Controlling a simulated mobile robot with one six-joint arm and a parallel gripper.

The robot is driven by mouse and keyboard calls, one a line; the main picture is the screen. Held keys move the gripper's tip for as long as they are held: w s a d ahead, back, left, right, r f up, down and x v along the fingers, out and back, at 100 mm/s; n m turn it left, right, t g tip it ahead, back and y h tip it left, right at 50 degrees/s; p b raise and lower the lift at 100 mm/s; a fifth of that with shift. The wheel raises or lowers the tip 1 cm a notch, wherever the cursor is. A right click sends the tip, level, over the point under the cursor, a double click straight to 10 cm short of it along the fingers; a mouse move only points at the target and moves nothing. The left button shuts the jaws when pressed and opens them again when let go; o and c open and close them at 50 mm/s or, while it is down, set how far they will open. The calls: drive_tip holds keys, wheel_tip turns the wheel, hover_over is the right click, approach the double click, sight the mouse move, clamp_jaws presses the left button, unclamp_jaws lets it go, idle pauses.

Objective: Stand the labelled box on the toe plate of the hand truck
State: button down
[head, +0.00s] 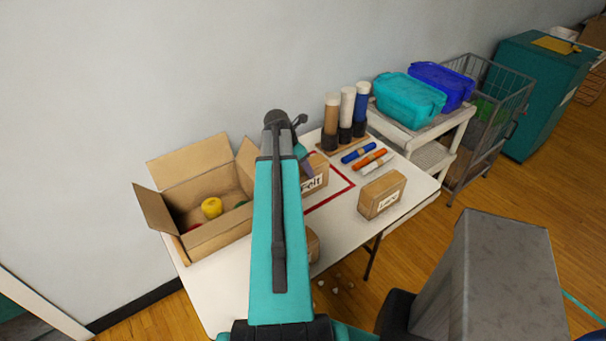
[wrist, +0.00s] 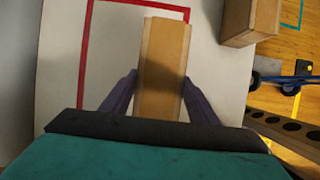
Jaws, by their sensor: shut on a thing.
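My gripper (wrist: 160,80) is shut on a brown cardboard box (wrist: 163,50), with one purple finger on each side of it. In the head view this box (head: 317,168) shows a white label, partly readable as "Felt". It is within the red outline on the white table, partly hidden by my arm; whether it touches the table I cannot tell. My gripper (head: 303,158) is mostly hidden behind my arm there. No hand truck can be made out clearly; a blue bar with dark round parts (wrist: 287,82) at the wrist view's right edge may be part of it.
A second labelled box (head: 381,194) stands at the table's right; another (head: 313,245) is partly behind my arm. An open carton (head: 215,228) stands left. A cart with bins (head: 410,98) stands beyond. Bare table (head: 335,225) lies between.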

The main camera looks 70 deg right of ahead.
drive_tip(key=shift+f, duration=0.6)
drive_tip(key=shift+f+p, duration=0.75)
drive_tip(key=shift+f, duration=1.25)
drive_tip(key=c, duration=0.7)
unclamp_jaws()
drive_tip(key=shift+b+v, duration=1.6)
drive_tip(key=shift+v, duration=4.5)
drive_tip(key=shift+s, duration=0.1)
